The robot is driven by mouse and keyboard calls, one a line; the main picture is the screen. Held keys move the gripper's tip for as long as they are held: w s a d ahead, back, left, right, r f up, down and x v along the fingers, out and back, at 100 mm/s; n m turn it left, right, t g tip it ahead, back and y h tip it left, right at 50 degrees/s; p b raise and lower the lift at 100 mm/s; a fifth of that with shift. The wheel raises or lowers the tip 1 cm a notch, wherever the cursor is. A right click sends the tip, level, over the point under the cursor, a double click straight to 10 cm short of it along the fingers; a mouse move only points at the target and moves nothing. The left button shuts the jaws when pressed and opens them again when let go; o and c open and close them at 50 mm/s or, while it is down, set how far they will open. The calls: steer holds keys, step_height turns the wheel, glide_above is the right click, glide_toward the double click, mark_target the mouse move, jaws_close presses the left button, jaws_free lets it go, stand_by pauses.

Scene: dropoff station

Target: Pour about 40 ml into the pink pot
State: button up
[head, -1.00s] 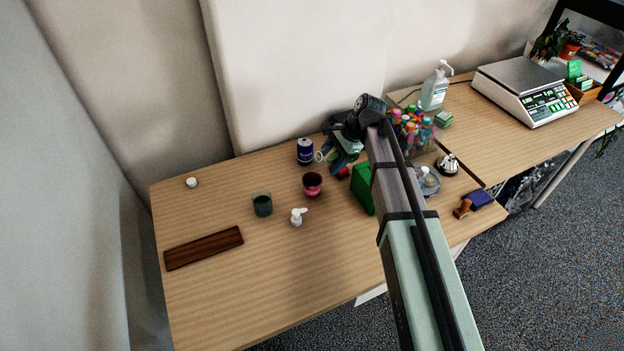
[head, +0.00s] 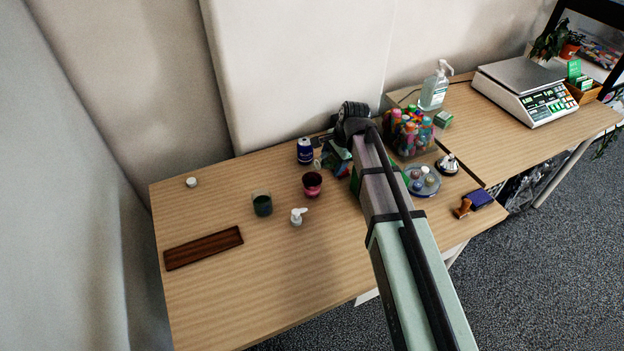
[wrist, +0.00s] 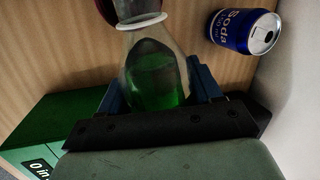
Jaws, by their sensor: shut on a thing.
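The pink pot (head: 312,180) stands on the table near its middle, with dark contents or a dark inside. A clear glass flask (wrist: 155,75) with a pale rim and green liquid fills the middle of the wrist view. My gripper (wrist: 160,95) is shut on the flask, with a blue finger on either side. In the head view my gripper (head: 336,160) is just behind and right of the pink pot, largely covered by my arm. In the wrist view, part of the pot (wrist: 112,10) shows beyond the flask's mouth. I cannot tell the flask's exact tilt.
A blue soda can (head: 305,151) stands close behind the pot. A dark green cup (head: 262,204) and a white nozzle-topped item (head: 298,216) stand left and front. A green box (wrist: 45,125) is beside my gripper. A wooden tray (head: 203,248) lies left; the front table is clear.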

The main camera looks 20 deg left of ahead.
steer(key=shift+f+t, duration=0.4)
steer(key=shift+f, duration=0.05)
stand_by(0.4)
steer(key=shift+r+t+h, duration=0.25)
steer(key=shift+t+h, duration=0.05)
steer(key=shift+h, duration=0.1)
steer(key=shift+w+d, duration=0.1)
steer(key=shift+w, duration=0.15)
steer(key=shift+w+d, duration=0.2)
steer(key=shift+w, duration=0.15)
stand_by(0.4)
steer(key=shift+w+d+r, duration=0.1)
steer(key=shift+w+d, duration=0.05)
stand_by(0.4)
steer(key=shift+r+t+h+p, duration=0.15)
steer(key=shift+t+h+p, duration=0.15)
stand_by(1.3)
